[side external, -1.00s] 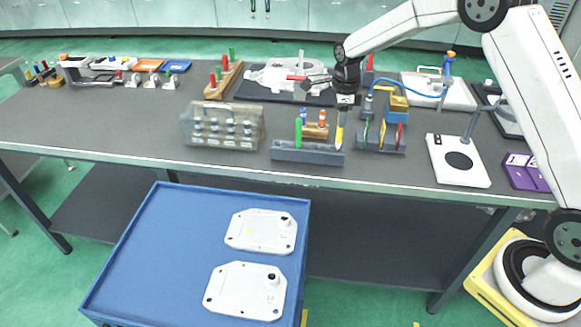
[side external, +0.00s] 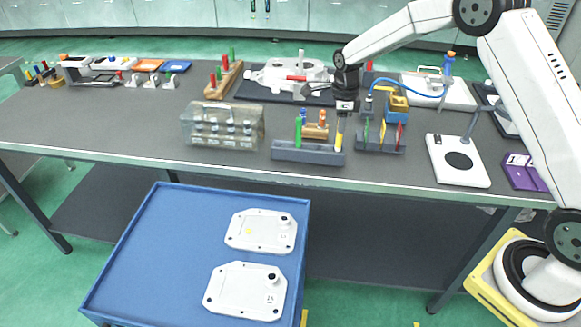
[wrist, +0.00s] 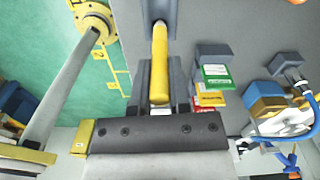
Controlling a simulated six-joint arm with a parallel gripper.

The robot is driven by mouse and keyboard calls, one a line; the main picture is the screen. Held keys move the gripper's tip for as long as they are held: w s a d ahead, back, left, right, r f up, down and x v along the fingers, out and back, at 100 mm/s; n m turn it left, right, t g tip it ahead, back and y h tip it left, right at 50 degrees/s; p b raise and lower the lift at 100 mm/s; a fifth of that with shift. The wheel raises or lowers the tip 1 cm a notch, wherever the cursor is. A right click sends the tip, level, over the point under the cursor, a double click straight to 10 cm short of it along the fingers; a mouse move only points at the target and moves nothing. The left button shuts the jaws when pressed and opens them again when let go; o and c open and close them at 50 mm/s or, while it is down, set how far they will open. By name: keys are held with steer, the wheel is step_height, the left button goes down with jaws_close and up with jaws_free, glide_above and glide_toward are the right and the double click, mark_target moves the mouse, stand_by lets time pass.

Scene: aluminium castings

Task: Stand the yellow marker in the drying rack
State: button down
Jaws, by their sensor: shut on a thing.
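The yellow marker (side external: 340,132) hangs close to upright below my gripper (side external: 342,115), which is shut on it. In the wrist view the yellow marker (wrist: 159,62) runs out from between the fingers of my gripper (wrist: 157,95). The drying rack (side external: 300,153) is a long grey block near the table's front edge, with a green marker (side external: 298,133) standing at its left part. The yellow marker's lower end is at the rack's right end. I cannot tell how deep it sits. The grey rack end (wrist: 160,8) shows at the top of the wrist view.
A grey holder with coloured cards (side external: 380,143) stands close on the right. A wooden block with small pegs (side external: 316,130) is behind the rack. A clear box (side external: 222,127) stands to the left, and a white scale (side external: 458,160) to the right.

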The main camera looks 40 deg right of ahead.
steer(key=shift+f, duration=1.05)
steer(key=shift+c, duration=2.4)
jaws_free()
steer(key=shift+r, duration=0.1)
steer(key=shift+r, duration=3.85)
steer(key=shift+s, duration=0.1)
steer(key=s+a+n+t, duration=0.1)
steer(key=s+a+n, duration=0.2)
steer(key=s+n, duration=0.9)
steer(key=s+a+f+n+t, duration=0.1)
steer(key=s+a+n, duration=0.3)
steer(key=s+n, duration=0.8)
steer(key=shift+s+a+f+n+t, duration=0.15)
steer(key=shift+s+n+t, duration=0.2)
steer(key=shift+n, duration=0.55)
